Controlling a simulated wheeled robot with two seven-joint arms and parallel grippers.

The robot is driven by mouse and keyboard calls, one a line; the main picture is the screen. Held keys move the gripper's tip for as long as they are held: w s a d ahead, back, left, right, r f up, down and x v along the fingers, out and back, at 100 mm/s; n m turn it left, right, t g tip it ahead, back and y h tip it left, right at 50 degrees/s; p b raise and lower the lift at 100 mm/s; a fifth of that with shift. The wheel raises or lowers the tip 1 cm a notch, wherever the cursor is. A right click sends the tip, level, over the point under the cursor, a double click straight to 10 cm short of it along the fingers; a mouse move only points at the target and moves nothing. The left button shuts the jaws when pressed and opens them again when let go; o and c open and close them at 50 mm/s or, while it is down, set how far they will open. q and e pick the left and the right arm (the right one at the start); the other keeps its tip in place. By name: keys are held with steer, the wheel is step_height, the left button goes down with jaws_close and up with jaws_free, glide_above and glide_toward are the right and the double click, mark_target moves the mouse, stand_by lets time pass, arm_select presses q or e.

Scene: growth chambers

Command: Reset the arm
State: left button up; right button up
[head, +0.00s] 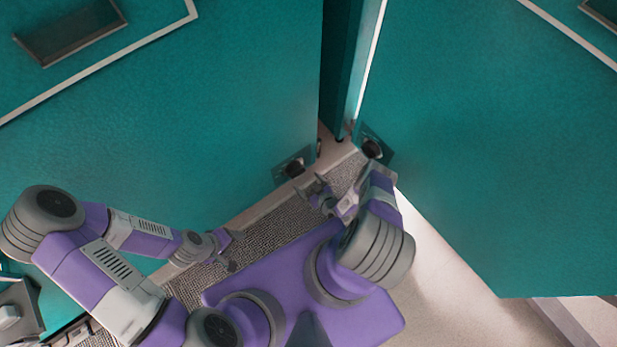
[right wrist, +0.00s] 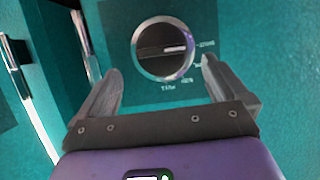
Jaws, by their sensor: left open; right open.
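My left gripper (head: 236,251) is open and empty over the grey textured floor strip, in front of the left teal chamber front. My right gripper (head: 318,188) is open, low near the corner where the two teal fronts meet. In the right wrist view the open fingers of my right gripper (right wrist: 160,72) are spread to either side of a round dial (right wrist: 163,48) with a dark face and pale pointer; I see no contact. Two dark knobs show in the head view, one on the left front (head: 294,168) and one on the right front (head: 372,149).
The left teal front (head: 200,120) and right teal front (head: 480,150) rise close around my arms. A narrow gap (head: 350,60) with a bright edge separates them. Pale floor (head: 450,290) is clear at lower right.

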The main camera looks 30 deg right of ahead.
arm_select(q)
steer(key=shift+s+d+r, duration=0.1)
steer(key=shift+s+r, duration=0.05)
steer(key=shift+s, duration=0.1)
arm_select(e)
steer(key=shift+s+r, duration=0.25)
steer(key=shift+s, duration=0.3)
steer(key=w+a+r+m+g+y+p, duration=0.25)
steer(key=a+r+g, duration=0.35)
steer(key=r, duration=0.6)
arm_select(q)
step_height(320, 180, up, 5)
steer(key=p, duration=0.2)
steer(key=shift+p, duration=0.35)
arm_select(e)
steer(key=s+a+r+m+g, duration=0.1)
steer(key=s+a+r+g, duration=0.2)
steer(key=s+r, duration=0.4)
steer(key=s+a+r+g, duration=0.4)
steer(key=s+a+r, duration=0.2)
steer(key=r, duration=0.5)
steer(key=shift+s+r+m, duration=0.2)
steer(key=shift+s+m, duration=0.15)
steer(key=shift+s, duration=0.85)
